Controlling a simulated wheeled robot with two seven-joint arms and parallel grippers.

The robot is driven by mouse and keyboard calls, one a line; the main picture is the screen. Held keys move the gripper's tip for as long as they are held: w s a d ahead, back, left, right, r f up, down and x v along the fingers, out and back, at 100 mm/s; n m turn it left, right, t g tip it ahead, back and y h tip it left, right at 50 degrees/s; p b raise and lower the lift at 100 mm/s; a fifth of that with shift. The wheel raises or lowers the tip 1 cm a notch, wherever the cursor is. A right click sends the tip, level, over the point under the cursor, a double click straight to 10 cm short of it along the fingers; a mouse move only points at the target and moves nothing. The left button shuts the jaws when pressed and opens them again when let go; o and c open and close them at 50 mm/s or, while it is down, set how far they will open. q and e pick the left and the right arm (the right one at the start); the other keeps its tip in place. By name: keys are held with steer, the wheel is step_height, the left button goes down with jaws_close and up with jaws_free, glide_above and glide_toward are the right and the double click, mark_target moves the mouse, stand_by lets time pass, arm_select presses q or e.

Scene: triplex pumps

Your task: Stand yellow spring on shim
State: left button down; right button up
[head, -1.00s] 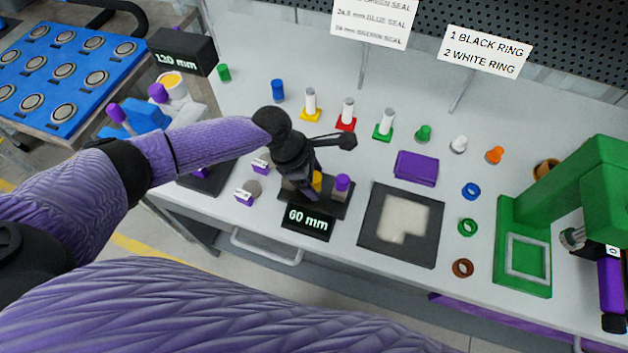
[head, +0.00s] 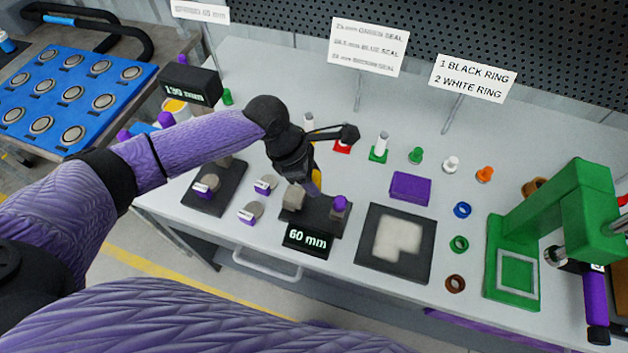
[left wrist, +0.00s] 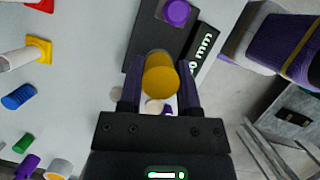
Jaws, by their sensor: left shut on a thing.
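My left gripper (head: 312,185) is shut on the yellow spring (left wrist: 160,78), a short yellow cylinder between its fingers in the left wrist view. In the head view only a sliver of the spring (head: 317,178) shows behind the fingers, above the black 60 mm gauge (head: 318,222). Small grey discs with purple, white-labelled tabs, which look like shims, lie left of the gauge: one at the back (head: 267,183), one in front (head: 251,211), and one on a black plate (head: 207,185). Their label text is too small to read. My right gripper is not in view.
The gauge carries a grey block (head: 293,197) and a purple knob (head: 339,204). A black tray (head: 372,259) and purple box (head: 410,188) lie right of it. A green press (head: 513,274) stands at the far right. Coloured parts line the back.

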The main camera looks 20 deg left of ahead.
arm_select(q)
steer(key=shift+r, duration=0.8)
steer(key=shift+m+b, duration=0.4)
steer(key=shift+m, duration=0.3)
steer(key=m+g+b, duration=0.1)
steer(key=m, duration=0.2)
steer(key=r+m+g+b, duration=0.1)
steer(key=m+b, duration=0.1)
steer(key=m, duration=0.1)
steer(key=s+r+m+g+y+b, duration=0.1)
steer(key=m, duration=0.2)
steer(key=shift+a+g, duration=0.35)
steer(key=shift+g, duration=0.05)
steer(key=a+r+m+y+b, duration=0.1)
steer(key=m, duration=0.2)
steer(key=s+r+m+g+y+b, duration=0.1)
steer(key=r+m, duration=0.1)
steer(key=m, duration=0.1)
steer(key=s+a+r+m+y+b, duration=0.1)
steer(key=m, duration=0.3)
steer(key=shift+s+a+r+g, duration=0.15)
steer(key=shift+a+r+g, duration=0.1)
steer(key=shift+a+g, duration=0.15)
steer(key=shift+d, duration=0.1)
steer(key=shift+r, duration=0.1)
